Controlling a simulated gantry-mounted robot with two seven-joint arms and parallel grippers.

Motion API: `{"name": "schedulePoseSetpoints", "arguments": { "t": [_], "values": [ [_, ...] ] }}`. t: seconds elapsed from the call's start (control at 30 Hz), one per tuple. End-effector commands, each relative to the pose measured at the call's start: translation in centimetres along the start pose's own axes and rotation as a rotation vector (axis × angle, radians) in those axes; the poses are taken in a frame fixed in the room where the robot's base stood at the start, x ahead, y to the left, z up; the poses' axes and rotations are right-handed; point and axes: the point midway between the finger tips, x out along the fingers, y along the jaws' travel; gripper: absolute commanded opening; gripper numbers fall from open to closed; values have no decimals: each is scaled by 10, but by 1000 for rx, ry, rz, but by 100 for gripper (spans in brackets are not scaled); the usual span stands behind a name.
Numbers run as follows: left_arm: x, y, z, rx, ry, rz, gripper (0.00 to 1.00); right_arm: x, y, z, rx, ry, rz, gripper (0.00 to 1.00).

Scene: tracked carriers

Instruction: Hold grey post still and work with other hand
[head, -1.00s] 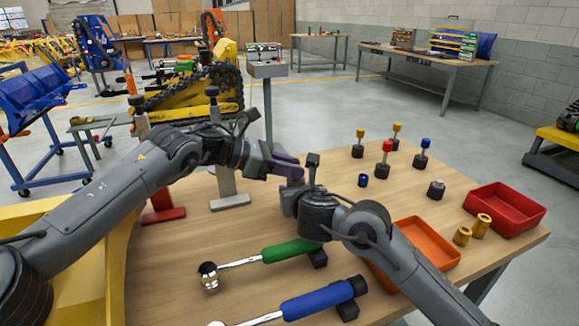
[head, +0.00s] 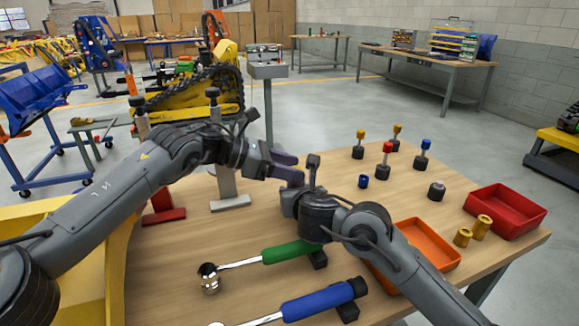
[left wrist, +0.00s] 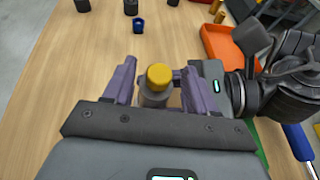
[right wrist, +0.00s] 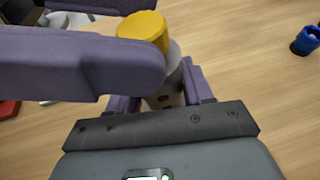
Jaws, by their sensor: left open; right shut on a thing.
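A grey post (right wrist: 165,88) with a yellow cap (right wrist: 146,28) stands between my right gripper's (right wrist: 158,96) purple fingers, which are shut on its grey body. In the left wrist view the yellow cap (left wrist: 159,76) and grey body (left wrist: 155,99) lie between my left gripper's (left wrist: 152,82) fingers. These are open, with a gap at each side of the cap. In the right wrist view a left finger crosses close in front and overlaps the cap's edge. In the head view my left gripper (head: 297,169) and right gripper (head: 300,190) meet, hiding the post.
A green-handled tool (head: 290,252) and a blue-handled tool (head: 318,300) lie in front. An orange tray (head: 430,240) and a red tray (head: 505,212) are at right, with yellow sockets (head: 482,226) between. Several coloured pegs (head: 387,160) stand behind; open tabletop lies left of the tools.

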Motion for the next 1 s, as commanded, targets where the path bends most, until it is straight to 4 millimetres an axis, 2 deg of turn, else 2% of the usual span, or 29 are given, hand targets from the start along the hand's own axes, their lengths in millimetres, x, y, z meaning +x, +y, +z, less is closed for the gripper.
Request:
{"name": "schedulePoseSetpoints", "arguments": {
  "t": [0.17,0.63,0.8,1.0],
  "values": [
    [-18,1,0,0,-1,3,56,0,0,0,0,0,0,0],
    [-98,1,0,0,0,3,56,0,0,0,0,0,0,0],
    [-113,1,0,0,0,1,56,0,0,0,0,0,0,0],
    [-119,1,0,0,0,1,56,0,0,0,0,0,1,0]
  ]
}}
